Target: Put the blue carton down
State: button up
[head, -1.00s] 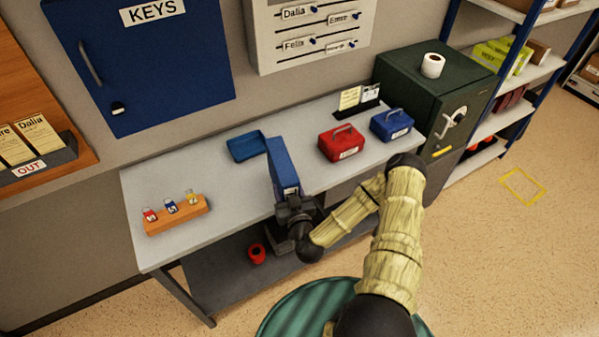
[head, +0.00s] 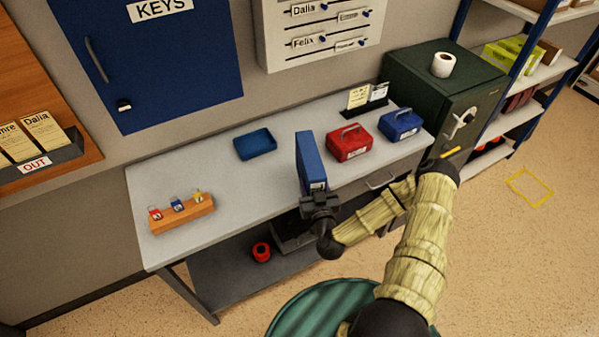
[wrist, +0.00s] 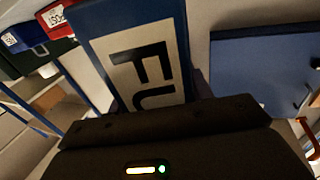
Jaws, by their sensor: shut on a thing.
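The blue carton (head: 309,160) is upright in my gripper (head: 318,201), at the front part of the grey table (head: 240,190). My gripper is shut on its near end. In the wrist view the carton (wrist: 88,22) fills the upper middle, with a white label and large dark letters, partly cut off. I cannot tell whether the carton's underside touches the table or hangs just above it.
A blue tray (head: 255,144) lies behind and left of the carton. A red box (head: 348,144) and a blue box (head: 400,124) with handles stand to its right. A wooden key rack (head: 183,215) sits at the left. Bare tabletop lies between rack and carton.

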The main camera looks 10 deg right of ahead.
aim_at(307, 146)
jog(key=shift+w+b, duration=0.3)
jog(key=shift+w, duration=0.2)
jog(key=w+r+n+y+b, duration=0.1)
jog(key=w+b, duration=0.1)
jog(key=w, duration=0.1)
jog(key=w+r+n+y+b, duration=0.1)
jog(key=w+r+y+b, duration=0.1)
jog(key=w+b, duration=0.1)
jog(key=w+r+n+y+b, duration=0.1)
jog(key=w+r+y+b, duration=0.1)
jog(key=w, duration=0.1)
jog(key=shift+w+r+n+g+b, duration=0.15)
jog(key=shift+n+g+b, duration=0.15)
jog(key=shift+w+r, duration=0.25)
jog(key=shift+r, duration=0.05)
jog(key=shift+s+a, duration=0.1)
jog(key=shift+s+f, duration=0.1)
jog(key=shift+s, duration=0.05)
jog(key=shift+f, duration=0.3)
jog(key=shift+f+p, duration=0.85)
jog(key=shift+f, duration=1.7)
